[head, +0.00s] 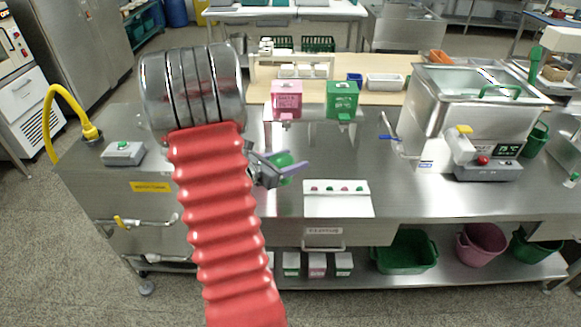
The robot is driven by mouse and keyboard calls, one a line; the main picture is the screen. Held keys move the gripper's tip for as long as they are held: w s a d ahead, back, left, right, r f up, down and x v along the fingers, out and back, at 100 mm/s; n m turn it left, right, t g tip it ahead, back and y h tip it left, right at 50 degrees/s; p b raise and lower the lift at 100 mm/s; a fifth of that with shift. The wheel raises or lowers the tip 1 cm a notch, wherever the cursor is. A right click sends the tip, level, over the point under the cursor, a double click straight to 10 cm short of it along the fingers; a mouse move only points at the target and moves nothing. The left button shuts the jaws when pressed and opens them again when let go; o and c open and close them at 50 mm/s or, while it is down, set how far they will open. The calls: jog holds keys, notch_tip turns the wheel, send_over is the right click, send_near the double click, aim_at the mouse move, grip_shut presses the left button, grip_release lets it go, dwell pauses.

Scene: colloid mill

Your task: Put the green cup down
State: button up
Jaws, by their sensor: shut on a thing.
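My gripper (281,166) is in the middle of the head view, with purple-grey fingers shut on the green cup (284,160). Only a small rounded green part of the cup shows between the fingers, so its tilt is unclear. The gripper and cup appear over the steel table (390,185), left of a white panel (350,206) with small red and green spots. I cannot tell whether the cup touches the table. My red ribbed arm hides part of the table to the left.
A pink box (286,95) and a green box (342,95) stand behind the gripper. A steel tank machine (455,115) stands at the right. A grey button box (123,153) sits at the left. Bare steel lies right of the white panel.

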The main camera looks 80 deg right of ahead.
jog(key=shift+r, duration=0.7)
jog(key=shift+s, duration=0.1)
dwell(0.4)
